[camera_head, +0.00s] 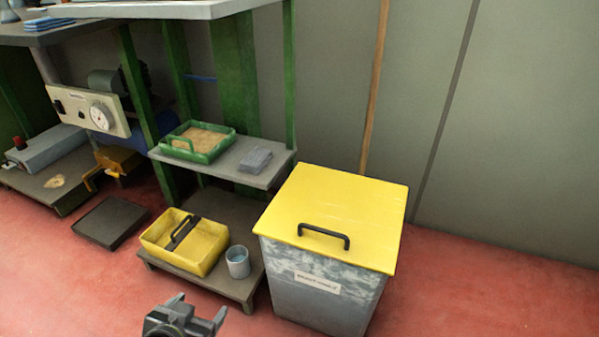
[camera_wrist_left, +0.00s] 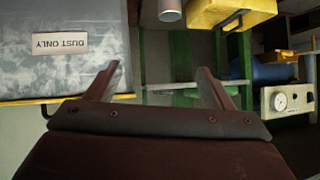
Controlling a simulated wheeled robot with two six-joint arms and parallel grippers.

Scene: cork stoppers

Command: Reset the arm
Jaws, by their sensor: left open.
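My left gripper (camera_head: 200,307) shows at the bottom edge of the head view, in front of the low shelf and left of the grey bin. Its two fingers are apart with nothing between them. In the left wrist view the two fingers (camera_wrist_left: 158,74) are spread and empty. That view shows the surroundings upside down. Most of my left arm is out of the head view. My right gripper is in neither view.
A grey bin with a yellow lid (camera_head: 345,215) stands right of the gripper. A yellow tote (camera_head: 190,257) and a grey cup (camera_head: 238,262) sit on the low shelf. A green tray (camera_head: 205,156) is above. Red floor (camera_head: 480,290) at right is clear.

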